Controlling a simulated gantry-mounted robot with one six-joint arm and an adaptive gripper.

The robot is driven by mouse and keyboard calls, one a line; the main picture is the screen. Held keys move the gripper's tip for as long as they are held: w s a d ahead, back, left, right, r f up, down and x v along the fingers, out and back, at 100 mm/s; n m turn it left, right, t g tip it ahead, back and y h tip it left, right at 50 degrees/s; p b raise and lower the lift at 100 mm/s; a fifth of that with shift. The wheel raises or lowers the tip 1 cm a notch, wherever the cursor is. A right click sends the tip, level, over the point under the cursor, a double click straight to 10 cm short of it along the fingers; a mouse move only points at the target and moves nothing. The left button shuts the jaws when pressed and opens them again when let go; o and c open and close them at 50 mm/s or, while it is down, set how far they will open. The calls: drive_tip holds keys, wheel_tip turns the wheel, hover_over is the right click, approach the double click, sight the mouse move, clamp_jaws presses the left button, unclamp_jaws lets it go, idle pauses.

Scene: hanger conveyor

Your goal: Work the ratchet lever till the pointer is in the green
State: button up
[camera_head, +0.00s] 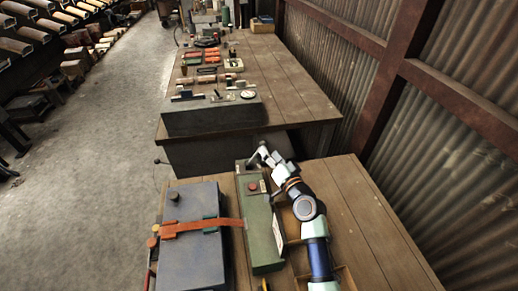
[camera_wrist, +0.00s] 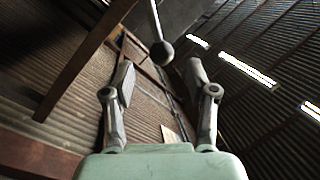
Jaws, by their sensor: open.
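My gripper (camera_head: 262,154) is at the far end of the long green box (camera_head: 262,240), with its fingers spread. In the wrist view my gripper (camera_wrist: 160,75) is open and empty. A lever with a dark ball knob (camera_wrist: 161,52) and a thin rod lies between the fingertips or just beyond them, touching neither finger in the picture. I cannot make out this lever surely in the head view. A small round pale dial (camera_head: 248,95) sits on the grey box on the far bench; its pointer and any green zone are too small to read.
A blue-grey box (camera_head: 190,255) with an orange strap (camera_head: 200,227) stands left of the green box. The green box has a red button (camera_head: 253,187). The far bench (camera_head: 295,90) holds several small parts.

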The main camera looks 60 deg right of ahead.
sight(263, 144)
drive_tip(key=b+x, duration=0.1)
drive_tip(key=x, duration=0.5)
drive_tip(key=shift+a+b, duration=0.1)
drive_tip(key=shift+b, duration=0.2)
clamp_jaws()
